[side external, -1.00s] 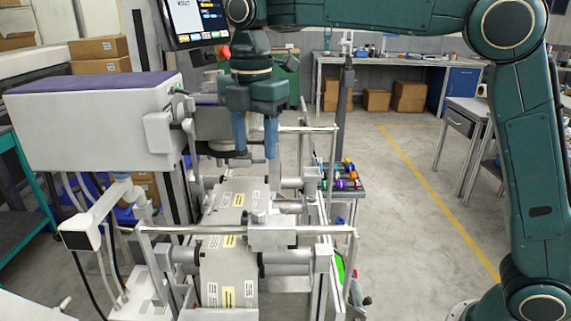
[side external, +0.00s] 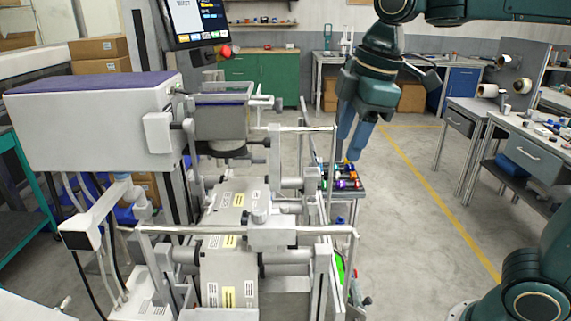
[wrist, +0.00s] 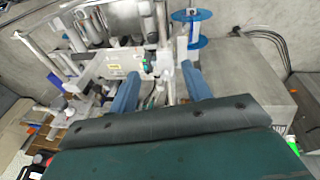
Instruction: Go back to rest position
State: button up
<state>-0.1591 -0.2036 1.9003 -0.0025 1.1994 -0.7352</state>
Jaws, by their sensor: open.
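My gripper (side external: 350,138) hangs to the right of the film machine in the side view, with its blue fingers pointing down over a small tray of coloured items (side external: 343,180). In the wrist view its two blue fingers (wrist: 162,88) stand wide apart with nothing between them. The film machine (side external: 232,205) has a grey web with white and yellow labels running over its rollers. A blue-flanged reel (wrist: 187,30) shows at the top of the wrist view, beyond the fingers.
A white unit with a purple top (side external: 95,120) and a monitor (side external: 195,20) stand on the left. Workbenches (side external: 530,150) with tools are at the right. The floor (side external: 400,230) with a yellow line is clear between the machine and the benches.

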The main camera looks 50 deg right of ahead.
jog(key=s+d+f+m+t, duration=0.1)
jog(key=s+d+f+m, duration=0.1)
jog(key=s+m, duration=0.3)
jog(key=s+d+f+m+t, duration=0.1)
jog(key=s+d+f+m, duration=0.2)
jog(key=s+f+m, duration=0.2)
jog(key=s, duration=0.3)
jog(key=shift+s+f+t, duration=0.2)
jog(key=shift+f+t, duration=0.1)
jog(key=shift+t, duration=0.1)
